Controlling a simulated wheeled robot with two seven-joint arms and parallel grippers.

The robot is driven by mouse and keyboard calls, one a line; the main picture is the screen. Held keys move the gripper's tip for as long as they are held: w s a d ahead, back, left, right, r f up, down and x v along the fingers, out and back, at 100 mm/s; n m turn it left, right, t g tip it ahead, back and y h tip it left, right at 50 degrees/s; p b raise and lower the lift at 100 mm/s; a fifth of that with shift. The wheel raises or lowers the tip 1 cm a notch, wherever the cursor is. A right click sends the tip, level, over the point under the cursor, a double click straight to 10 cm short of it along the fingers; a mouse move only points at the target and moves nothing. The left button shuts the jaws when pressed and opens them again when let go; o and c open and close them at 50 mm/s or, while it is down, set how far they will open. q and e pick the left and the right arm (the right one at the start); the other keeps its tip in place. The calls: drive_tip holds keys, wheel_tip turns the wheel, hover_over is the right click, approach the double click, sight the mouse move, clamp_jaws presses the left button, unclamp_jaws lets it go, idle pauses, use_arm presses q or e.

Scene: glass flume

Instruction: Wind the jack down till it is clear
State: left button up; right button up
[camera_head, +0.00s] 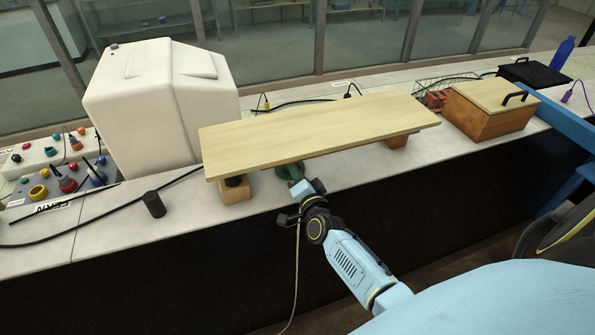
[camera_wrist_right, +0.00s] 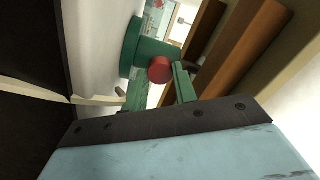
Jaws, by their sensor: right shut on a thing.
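A pale wooden board (camera_head: 320,130) lies raised and roughly level above the bench. The green jack (camera_head: 286,171) stands under its front edge, mostly hidden by the board and my gripper. In the right wrist view the jack's green body (camera_wrist_right: 131,45) shows with a round red knob (camera_wrist_right: 160,69). My right gripper (camera_head: 295,181) reaches in from the front, and in the wrist view its fingers (camera_wrist_right: 161,88) are shut on the red knob. Whether the jack's top touches the board is hidden. My left gripper is out of view.
A wooden block (camera_head: 236,190) with a dark top is under the board's left end; another block (camera_head: 397,141) is under the right. A black cylinder (camera_head: 153,204), a white housing (camera_head: 150,110) and a lidded wooden box (camera_head: 490,115) stand nearby. The bench front is close.

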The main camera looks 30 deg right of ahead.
drive_tip(key=shift+n, duration=0.6)
drive_tip(key=o, duration=1)
drive_tip(key=v, duration=1.3)
drive_tip(key=shift+s+a, duration=0.1)
drive_tip(key=shift+s, duration=0.1)
